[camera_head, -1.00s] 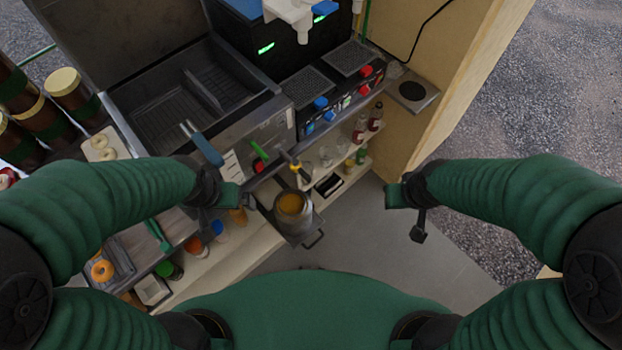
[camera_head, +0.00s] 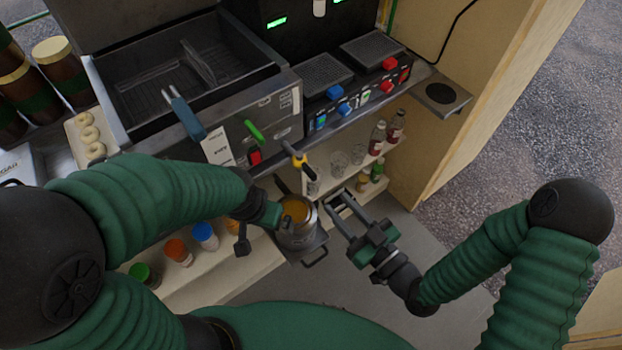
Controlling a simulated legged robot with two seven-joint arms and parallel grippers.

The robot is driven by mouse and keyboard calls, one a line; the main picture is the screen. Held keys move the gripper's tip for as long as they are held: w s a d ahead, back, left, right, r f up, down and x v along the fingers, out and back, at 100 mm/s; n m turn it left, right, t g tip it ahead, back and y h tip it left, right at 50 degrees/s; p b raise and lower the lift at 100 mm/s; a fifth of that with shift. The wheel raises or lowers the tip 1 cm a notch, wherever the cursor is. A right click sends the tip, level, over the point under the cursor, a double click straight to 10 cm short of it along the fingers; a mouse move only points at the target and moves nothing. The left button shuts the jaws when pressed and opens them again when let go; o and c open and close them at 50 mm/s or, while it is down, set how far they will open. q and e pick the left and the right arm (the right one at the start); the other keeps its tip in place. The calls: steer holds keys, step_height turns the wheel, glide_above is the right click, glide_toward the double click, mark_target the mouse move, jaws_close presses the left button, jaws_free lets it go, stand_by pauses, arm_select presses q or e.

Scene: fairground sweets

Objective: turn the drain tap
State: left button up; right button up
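The drain tap (camera_head: 299,160), with a yellow and dark lever, sticks out low on the front of the steel fryer (camera_head: 230,140). A metal pot (camera_head: 300,238) with orange-brown contents stands below it. My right gripper (camera_head: 337,200) is open and empty, its two dark fingers pointing up and left. It is right of the pot and below the tap, apart from the tap in the picture. My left gripper (camera_head: 268,214) is at the pot's left side and partly overlaps it in view. Its fingers are not clearly visible, and I cannot tell whether it touches the pot.
A green lever (camera_head: 254,131) and a red switch (camera_head: 255,157) are on the fryer front near the tap. A blue-handled basket (camera_head: 187,118) hangs over its edge. Bottles (camera_head: 377,138) and glasses stand on the shelf at the right. Jars with coloured lids (camera_head: 205,236) stand on the lower shelf.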

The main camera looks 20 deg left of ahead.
mark_target(316, 177)
steer(key=x, duration=1.1)
steer(key=shift+w, duration=0.35)
steer(key=shift+w+a+f, duration=0.1)
steer(key=shift+a, duration=0.3)
steer(key=shift+d, duration=0.25)
steer(key=c, duration=0.4)
jaws_close()
